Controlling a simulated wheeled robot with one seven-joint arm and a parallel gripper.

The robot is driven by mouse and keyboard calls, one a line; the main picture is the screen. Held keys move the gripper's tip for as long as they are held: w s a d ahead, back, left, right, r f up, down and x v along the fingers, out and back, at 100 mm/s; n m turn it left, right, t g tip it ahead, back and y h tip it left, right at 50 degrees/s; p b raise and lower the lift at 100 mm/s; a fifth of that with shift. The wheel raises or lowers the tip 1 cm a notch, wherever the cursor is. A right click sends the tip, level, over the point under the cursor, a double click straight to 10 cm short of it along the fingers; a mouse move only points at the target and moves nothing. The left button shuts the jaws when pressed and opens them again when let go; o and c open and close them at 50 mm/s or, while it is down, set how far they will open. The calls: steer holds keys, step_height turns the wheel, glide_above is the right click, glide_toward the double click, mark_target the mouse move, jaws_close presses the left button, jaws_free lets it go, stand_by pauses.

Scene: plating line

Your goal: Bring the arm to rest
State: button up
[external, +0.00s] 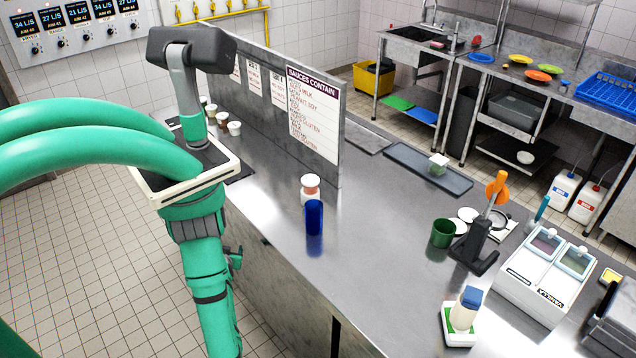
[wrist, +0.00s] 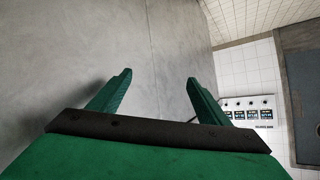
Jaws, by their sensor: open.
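My gripper (wrist: 158,77) shows in the wrist view with its two green fingers spread apart. Nothing is between them. Beyond the fingertips is a plain grey surface, with white tiles and a panel of dials (wrist: 246,112) off to the right. In the external view my green arm is at the left, beside the steel counter (external: 375,235). I cannot make out the fingertips there.
A blue cup (external: 314,218) and a red-and-white container (external: 310,189) stand near the counter's front edge. An upright sauce sign panel (external: 270,100) rises behind them. A green cup (external: 443,233), a black stand (external: 474,250) and a white twin-lidded unit (external: 545,275) are further right.

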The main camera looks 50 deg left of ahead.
steer(key=s+d+f+m+h, duration=0.1)
steer(key=d+f, duration=0.2)
steer(key=d, duration=0.3)
steer(key=s+d+f+h, duration=0.1)
steer(key=d+f, duration=0.2)
steer(key=d, duration=0.4)
steer(key=w+d+r+m+t+h, duration=0.2)
steer(key=d+r+m+t+h, duration=0.5)
steer(key=d+r, duration=1.3)
steer(key=shift+r+t+h, duration=0.65)
steer(key=shift+t+h, duration=0.15)
steer(key=shift+t, duration=0.2)
